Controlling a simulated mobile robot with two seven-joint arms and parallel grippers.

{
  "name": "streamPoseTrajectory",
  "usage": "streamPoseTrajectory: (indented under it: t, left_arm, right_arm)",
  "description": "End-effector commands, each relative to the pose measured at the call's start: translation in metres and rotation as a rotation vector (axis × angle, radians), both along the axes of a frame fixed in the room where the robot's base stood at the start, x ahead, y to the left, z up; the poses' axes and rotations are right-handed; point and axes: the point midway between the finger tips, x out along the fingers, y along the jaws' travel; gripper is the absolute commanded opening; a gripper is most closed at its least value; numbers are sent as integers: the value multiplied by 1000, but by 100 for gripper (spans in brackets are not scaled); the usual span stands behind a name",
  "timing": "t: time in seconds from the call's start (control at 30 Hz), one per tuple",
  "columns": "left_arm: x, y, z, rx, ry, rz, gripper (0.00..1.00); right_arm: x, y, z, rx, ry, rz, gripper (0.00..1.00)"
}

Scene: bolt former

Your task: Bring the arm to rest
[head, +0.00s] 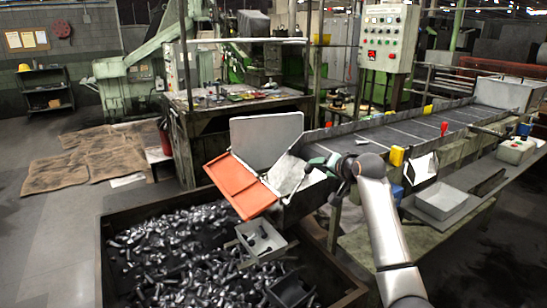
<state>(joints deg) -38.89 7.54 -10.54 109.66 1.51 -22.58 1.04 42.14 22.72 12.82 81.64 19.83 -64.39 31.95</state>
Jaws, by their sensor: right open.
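My right arm reaches up from the bottom right. Its gripper (318,163) is open and points left, beside the grey metal chute (290,176) at the near end of the conveyor. I see nothing between its fingers, though they are small and partly lost against the chute. My left gripper is not in view.
A large bin (103,262) of loose bolts fills the lower left. An orange panel (240,186) and a grey panel (266,138) flank the chute. A grey tray (441,203) sits right of my arm, below the conveyor (410,131).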

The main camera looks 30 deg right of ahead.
Motion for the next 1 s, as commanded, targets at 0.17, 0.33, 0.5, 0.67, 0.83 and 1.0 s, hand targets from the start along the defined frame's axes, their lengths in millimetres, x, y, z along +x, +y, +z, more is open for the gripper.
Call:
streamPoseTrajectory:
  t: [0.17,0.33,0.5,0.67,0.83,1.0]
  left_arm:
    - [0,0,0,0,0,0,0]
    - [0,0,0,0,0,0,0]
    - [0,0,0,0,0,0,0]
    - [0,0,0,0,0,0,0]
    - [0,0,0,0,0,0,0]
    - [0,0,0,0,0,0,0]
  right_arm:
    - [-1,2,-3,-5,6,3,63]
    - [-19,27,-49,-88,97,62,63]
    - [-72,80,-133,-245,275,201,63]
    - [-142,129,-198,-369,428,352,63]
    - [-229,177,-246,-459,570,518,63]
    - [-307,211,-266,-507,673,658,63]
